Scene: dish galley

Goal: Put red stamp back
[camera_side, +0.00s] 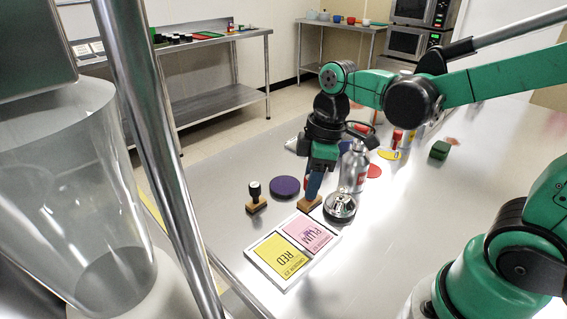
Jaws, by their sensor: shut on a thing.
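My gripper (314,184) points down over the table and is shut on a stamp with a wooden base (309,203). The stamp's handle is mostly hidden by the fingers, so its colour is hard to tell. The base is at or just above the table, behind the white tray (270,284). A red-handled object (397,137) stands farther back, by a yellow disc (389,155). A red disc (373,171) lies behind the bottle.
A metal bottle (354,172) and a silver bell-like object (340,207) stand close right of my gripper. A black-handled stamp (256,198) and a purple disc (286,187) are to its left. A green block (439,150) sits back right.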

